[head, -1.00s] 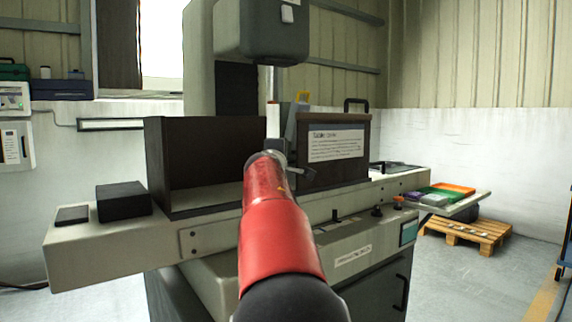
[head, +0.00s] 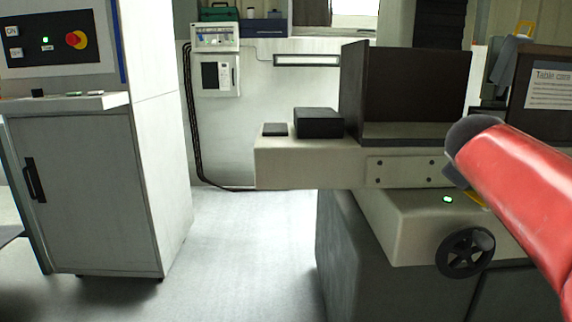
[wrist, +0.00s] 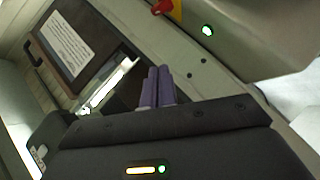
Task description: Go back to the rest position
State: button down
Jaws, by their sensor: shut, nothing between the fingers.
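My gripper (wrist: 158,88) shows in the wrist view with its two purple-grey fingers together and nothing between them. In the head view my red arm comes in from the right edge, and the fingers are not visible there. The arm is in front of the grey wire erosion machine (head: 300,168). In the wrist view the machine's labelled panel (wrist: 67,45) lies left of the fingers, and a green lamp (wrist: 207,30) is at upper right.
A control cabinet (head: 75,190) with a red stop knob (head: 76,40) stands on the left. Clear floor (head: 240,245) lies between it and the machine. A black handwheel (head: 465,253) sticks out of the machine's front. Two dark blocks (head: 319,123) lie on its left end.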

jog(key=s+a+f+m+g+y+p, duration=0.1)
jog(key=s+a+f+m+g+y, duration=0.3)
jog(key=s+a+f, duration=1.7)
notch_tip(320, 180, down, 3)
jog(key=s+g+y, duration=0.1)
jog(key=y, duration=0.3)
jog(key=shift+a+m+y, duration=0.3)
jog(key=shift+a, duration=0.1)
jog(key=shift+s+r, duration=0.1)
